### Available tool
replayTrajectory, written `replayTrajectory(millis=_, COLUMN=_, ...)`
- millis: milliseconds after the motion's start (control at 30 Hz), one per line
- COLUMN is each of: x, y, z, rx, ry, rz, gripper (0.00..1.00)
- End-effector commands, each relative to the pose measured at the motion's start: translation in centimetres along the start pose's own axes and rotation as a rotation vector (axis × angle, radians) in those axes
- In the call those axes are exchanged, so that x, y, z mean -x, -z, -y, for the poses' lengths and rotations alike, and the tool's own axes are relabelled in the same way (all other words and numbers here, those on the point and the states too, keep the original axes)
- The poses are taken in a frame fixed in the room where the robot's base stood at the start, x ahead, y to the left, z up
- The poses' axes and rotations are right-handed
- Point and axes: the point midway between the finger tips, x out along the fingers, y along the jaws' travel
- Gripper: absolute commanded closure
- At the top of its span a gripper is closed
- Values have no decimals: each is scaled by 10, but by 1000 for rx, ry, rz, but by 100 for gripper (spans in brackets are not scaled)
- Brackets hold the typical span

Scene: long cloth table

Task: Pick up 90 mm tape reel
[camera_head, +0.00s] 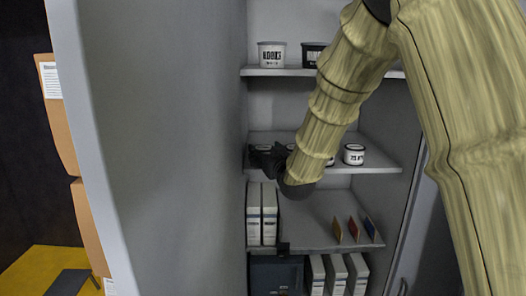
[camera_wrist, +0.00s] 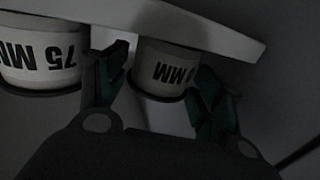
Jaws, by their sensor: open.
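In the wrist view, which is upside down, a pale tape reel (camera_wrist: 165,68) with a dark base stands between my gripper's two green-padded fingers. Its label ends in "MM"; the number is mostly hidden by a finger, so I cannot confirm 90. A second reel marked "75 MM" (camera_wrist: 38,58) is beside it, outside the left finger. My gripper (camera_wrist: 158,88) is open; finger contact with the reel cannot be told. In the head view, my dark gripper (camera_head: 268,158) is at the left end of the middle shelf and hides most of the reels there.
Another small white reel (camera_head: 354,154) stands right of my arm on the middle shelf (camera_head: 375,167). Labelled tins (camera_head: 272,54) stand on the shelf above. White binders (camera_head: 261,215) and coloured cards (camera_head: 353,229) stand below. The cabinet's side wall (camera_head: 165,150) is close on the left.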

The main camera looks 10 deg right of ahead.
Motion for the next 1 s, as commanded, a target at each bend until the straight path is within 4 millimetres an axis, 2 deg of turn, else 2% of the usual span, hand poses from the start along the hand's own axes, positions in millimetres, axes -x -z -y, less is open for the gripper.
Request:
replayTrajectory(millis=233, x=-22, y=1, z=0, rx=0, ry=0, rz=0, gripper=33)
replayTrajectory(millis=567, x=-26, y=-1, z=0, rx=0, ry=0, rz=0, gripper=33)
replayTrajectory(millis=600, x=-26, y=-1, z=0, rx=0, ry=0, rz=0, gripper=35)
replayTrajectory(millis=800, x=-26, y=-1, z=0, rx=0, ry=0, rz=0, gripper=67)
replayTrajectory(millis=1000, x=-26, y=0, z=0, rx=0, ry=0, rz=-1, gripper=67)
